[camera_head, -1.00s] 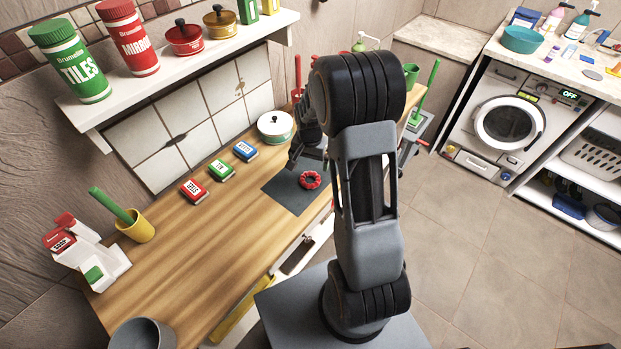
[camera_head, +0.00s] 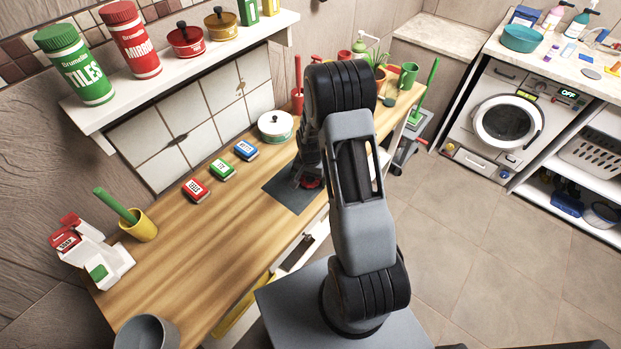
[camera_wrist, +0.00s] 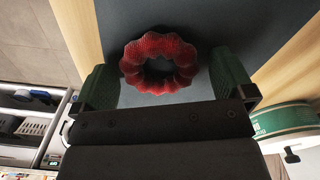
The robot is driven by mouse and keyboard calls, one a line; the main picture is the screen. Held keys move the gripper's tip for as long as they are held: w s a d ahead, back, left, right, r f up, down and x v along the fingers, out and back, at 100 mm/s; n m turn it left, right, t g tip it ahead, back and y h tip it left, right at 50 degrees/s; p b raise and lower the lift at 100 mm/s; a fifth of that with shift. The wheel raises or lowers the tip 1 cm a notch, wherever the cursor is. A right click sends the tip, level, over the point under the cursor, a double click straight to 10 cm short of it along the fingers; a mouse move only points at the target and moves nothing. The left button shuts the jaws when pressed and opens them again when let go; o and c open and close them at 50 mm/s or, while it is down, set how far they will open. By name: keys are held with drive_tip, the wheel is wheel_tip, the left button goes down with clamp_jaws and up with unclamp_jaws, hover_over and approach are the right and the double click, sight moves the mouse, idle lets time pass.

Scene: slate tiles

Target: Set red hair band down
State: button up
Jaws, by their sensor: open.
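The red hair band (camera_wrist: 160,63) lies on a dark grey mat (camera_wrist: 235,25) on the wooden counter. In the wrist view my gripper (camera_wrist: 167,85) is open. One finger is on each side of the band, with a gap on both sides, wider on the right. In the head view the band (camera_head: 311,182) is partly hidden by my gripper (camera_head: 307,172) and arm, over the mat (camera_head: 287,197).
Red, green and blue boxes (camera_head: 222,169) stand in a row left of the mat. A white lidded pot (camera_head: 276,127) stands behind it. A yellow cup (camera_head: 141,228) is at the far left. The wooden counter (camera_head: 215,235) is clear in front of the boxes.

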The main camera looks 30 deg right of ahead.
drive_tip(key=shift+c, duration=0.4)
drive_tip(key=c, duration=0.9)
